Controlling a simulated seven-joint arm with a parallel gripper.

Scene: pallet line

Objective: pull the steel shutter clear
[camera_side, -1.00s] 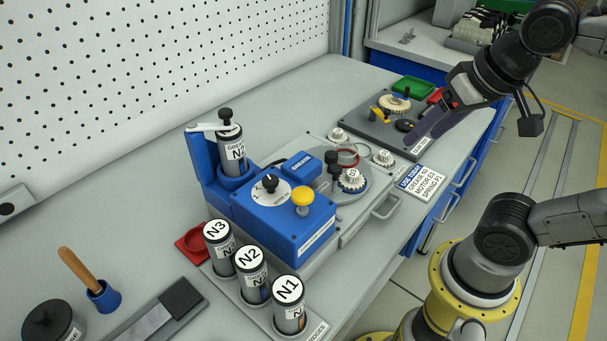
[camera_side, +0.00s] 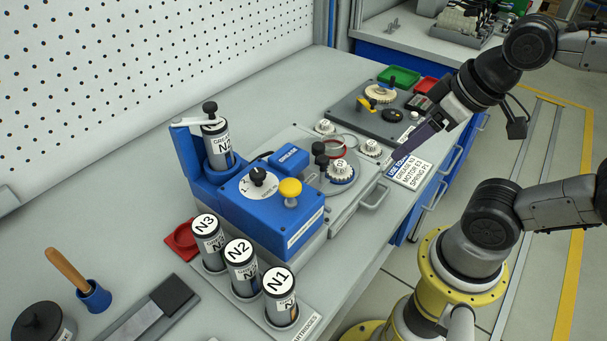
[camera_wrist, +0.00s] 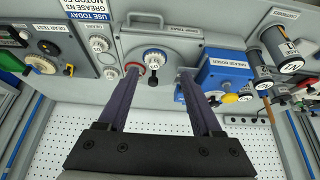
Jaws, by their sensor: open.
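The steel shutter appears to be the flat grey round plate (camera_side: 313,181) with an upright black knob (camera_side: 319,150) on the grease unit's grey deck; I cannot be sure. A toothed white gear part (camera_side: 341,169) with a blue rim stands beside the knob. My gripper (camera_side: 398,160) has long purple fingers, apart and empty. It hangs to the right of the plate near the deck's right edge, touching nothing that I can make out. Its tips also show in the wrist view (camera_wrist: 160,74).
The blue grease unit (camera_side: 270,215) with a yellow button (camera_side: 289,188) stands left of the plate. Cartridges N1 (camera_side: 281,291), N2 and N3 are in front. A white instruction card (camera_side: 412,171) lies near my fingers. A dark gear-test board (camera_side: 385,110) is behind. A grey handle (camera_side: 376,196) sticks out front.

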